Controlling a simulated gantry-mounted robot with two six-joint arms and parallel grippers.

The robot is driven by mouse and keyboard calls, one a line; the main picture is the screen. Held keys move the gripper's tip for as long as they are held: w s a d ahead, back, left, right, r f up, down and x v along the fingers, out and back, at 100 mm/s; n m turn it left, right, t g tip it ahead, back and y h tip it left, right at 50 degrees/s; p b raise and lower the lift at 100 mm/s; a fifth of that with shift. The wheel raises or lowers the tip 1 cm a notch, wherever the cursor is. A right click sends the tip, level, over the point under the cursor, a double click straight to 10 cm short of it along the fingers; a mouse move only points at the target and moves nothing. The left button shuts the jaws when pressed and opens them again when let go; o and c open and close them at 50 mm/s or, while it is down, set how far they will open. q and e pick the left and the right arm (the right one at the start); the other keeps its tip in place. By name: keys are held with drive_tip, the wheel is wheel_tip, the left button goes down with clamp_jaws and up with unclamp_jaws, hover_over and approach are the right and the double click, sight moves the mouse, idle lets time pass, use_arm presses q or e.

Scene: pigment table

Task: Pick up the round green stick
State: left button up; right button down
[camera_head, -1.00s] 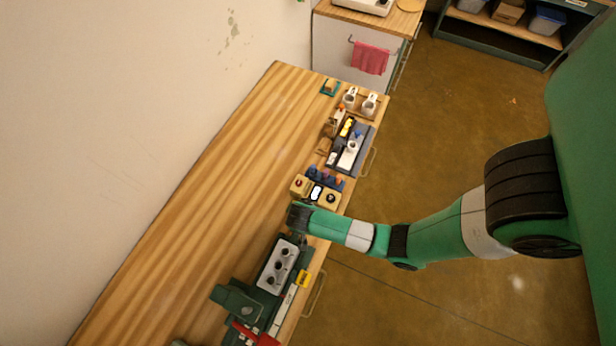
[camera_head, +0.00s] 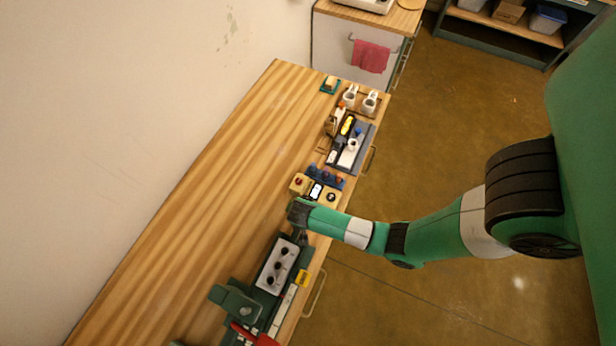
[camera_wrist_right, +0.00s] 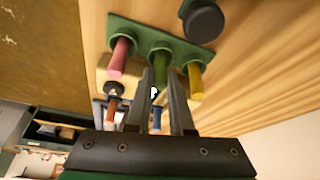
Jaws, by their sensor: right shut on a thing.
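In the right wrist view, a green holder (camera_wrist_right: 128,27) has three round sticks standing in it: a pink one (camera_wrist_right: 118,57), a green one (camera_wrist_right: 163,64) and a yellow one (camera_wrist_right: 194,82). My right gripper (camera_wrist_right: 163,76) is shut on the green stick, with one finger on each side. The stick's far end still sits at the holder. In the head view my right gripper (camera_head: 299,232) is small and points down over the table; the stick and holder cannot be made out there. My left gripper is not in view.
In the head view, a pale block with dark round holes (camera_head: 268,284) stands just below my right gripper. The table's left part (camera_head: 190,220) is bare.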

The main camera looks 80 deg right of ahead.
drive_tip(key=shift+r+p, duration=0.35)
drive_tip(key=shift+r, duration=0.3)
drive_tip(key=v, duration=0.1)
drive_tip(key=p+v, duration=0.1)
drive_tip(key=v, duration=0.1)
drive_tip(key=shift+s+d+r, duration=0.1)
drive_tip(key=shift+d+r, duration=0.05)
drive_tip(key=shift+d, duration=0.1)
drive_tip(key=s+a+r+p, duration=0.4)
drive_tip(key=s+a+r, duration=0.3)
drive_tip(key=a, duration=0.4)
drive_tip(key=shift+s+r, duration=0.3)
drive_tip(key=shift+r, duration=0.5)
